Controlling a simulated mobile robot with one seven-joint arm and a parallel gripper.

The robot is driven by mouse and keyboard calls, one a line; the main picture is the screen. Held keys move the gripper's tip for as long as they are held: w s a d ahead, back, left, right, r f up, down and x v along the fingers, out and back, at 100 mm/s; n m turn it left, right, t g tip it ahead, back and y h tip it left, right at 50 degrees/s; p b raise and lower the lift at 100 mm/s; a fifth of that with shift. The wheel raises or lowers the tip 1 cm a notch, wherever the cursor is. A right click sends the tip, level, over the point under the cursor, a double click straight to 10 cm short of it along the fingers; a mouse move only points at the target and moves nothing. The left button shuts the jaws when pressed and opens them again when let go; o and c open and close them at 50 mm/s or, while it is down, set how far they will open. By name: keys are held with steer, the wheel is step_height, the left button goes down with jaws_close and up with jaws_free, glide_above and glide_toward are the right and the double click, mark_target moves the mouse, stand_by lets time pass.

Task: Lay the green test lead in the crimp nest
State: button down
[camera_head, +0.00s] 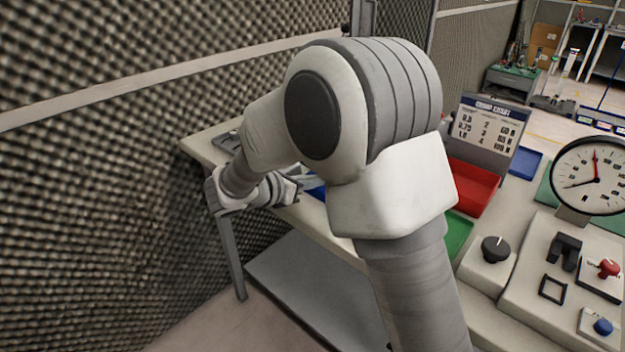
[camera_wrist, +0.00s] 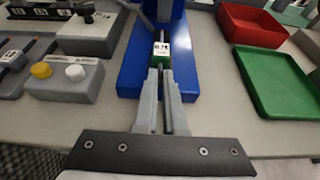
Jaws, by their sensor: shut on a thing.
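In the wrist view, my gripper (camera_wrist: 161,80) is shut on a small green piece (camera_wrist: 160,62), which I take to be the green test lead. Only a little of it shows between and just beyond the fingertips. A white tag (camera_wrist: 161,48) with dark marks shows right above it. Beyond and beneath is a blue fixture (camera_wrist: 128,75) with a flat base and a raised body, apparently the crimp press. Its nest cannot be made out, nor whether the lead touches it. In the head view, my gripper (camera_head: 287,188) is small and partly hidden by my arm.
A red tray (camera_wrist: 252,26) and a green tray (camera_wrist: 282,84) lie right of the fixture. A grey box with yellow and white knobs (camera_wrist: 66,78) stands left. In the head view, a chart stand (camera_head: 487,130) and dial gauge (camera_head: 592,176) stand right; a foam wall (camera_head: 110,190) rises left.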

steer(key=shift+f, duration=0.3)
steer(key=c, duration=0.9)
jaws_free()
steer(key=shift+r, duration=0.1)
steer(key=p+v, duration=0.3)
steer(key=v, duration=1.4)
steer(key=shift+s+a, duration=0.15)
steer(key=shift+s, duration=0.05)
